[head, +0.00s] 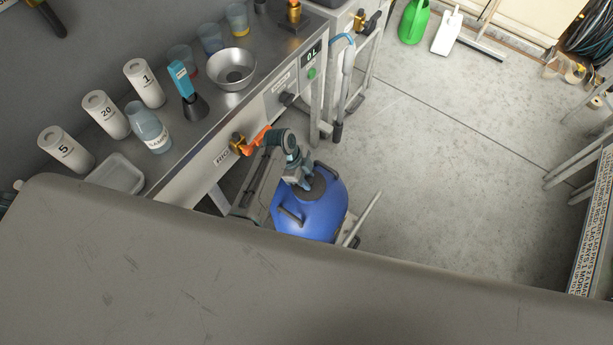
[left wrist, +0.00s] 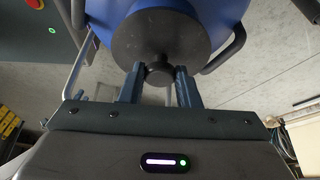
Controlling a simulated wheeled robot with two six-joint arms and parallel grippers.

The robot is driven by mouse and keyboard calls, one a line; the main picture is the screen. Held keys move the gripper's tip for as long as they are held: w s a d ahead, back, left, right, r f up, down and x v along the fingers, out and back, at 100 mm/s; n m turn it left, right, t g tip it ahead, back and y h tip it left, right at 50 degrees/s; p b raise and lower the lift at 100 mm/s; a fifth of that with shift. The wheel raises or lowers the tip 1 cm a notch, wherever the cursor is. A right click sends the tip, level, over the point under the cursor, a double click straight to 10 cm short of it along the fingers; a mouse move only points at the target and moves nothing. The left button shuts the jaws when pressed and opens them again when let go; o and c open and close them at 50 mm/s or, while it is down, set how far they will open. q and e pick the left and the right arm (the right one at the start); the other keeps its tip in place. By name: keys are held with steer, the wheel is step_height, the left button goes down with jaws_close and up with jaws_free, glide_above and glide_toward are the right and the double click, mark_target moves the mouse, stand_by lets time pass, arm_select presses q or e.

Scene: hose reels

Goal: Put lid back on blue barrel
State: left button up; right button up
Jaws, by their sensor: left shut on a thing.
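The blue barrel (head: 318,217) stands on the floor beside the steel bench, with dark handles on its shoulders. It also shows behind the lid in the left wrist view (left wrist: 228,14). The round dark grey lid (head: 315,189) is at the barrel's top. In the left wrist view the lid (left wrist: 160,32) faces me, with its knob (left wrist: 159,73) between my fingers. My left gripper (head: 303,184) is shut on that knob; it also shows in the left wrist view (left wrist: 158,78). I cannot tell whether the lid is seated or slightly above the opening. My right gripper is not in view.
The steel bench (head: 222,130) runs close along the barrel's left, with a brass valve with an orange handle (head: 254,140) on its front. A metal bowl (head: 231,69) and white cylinders (head: 66,150) stand on it. Concrete floor (head: 450,170) to the right is clear.

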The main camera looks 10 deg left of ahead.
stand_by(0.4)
arm_select(q)
steer(key=o, duration=1.5)
steer(key=shift+o, duration=0.2)
steer(key=shift+r+p, duration=3.55)
steer(key=shift+p, duration=0.25)
jaws_close()
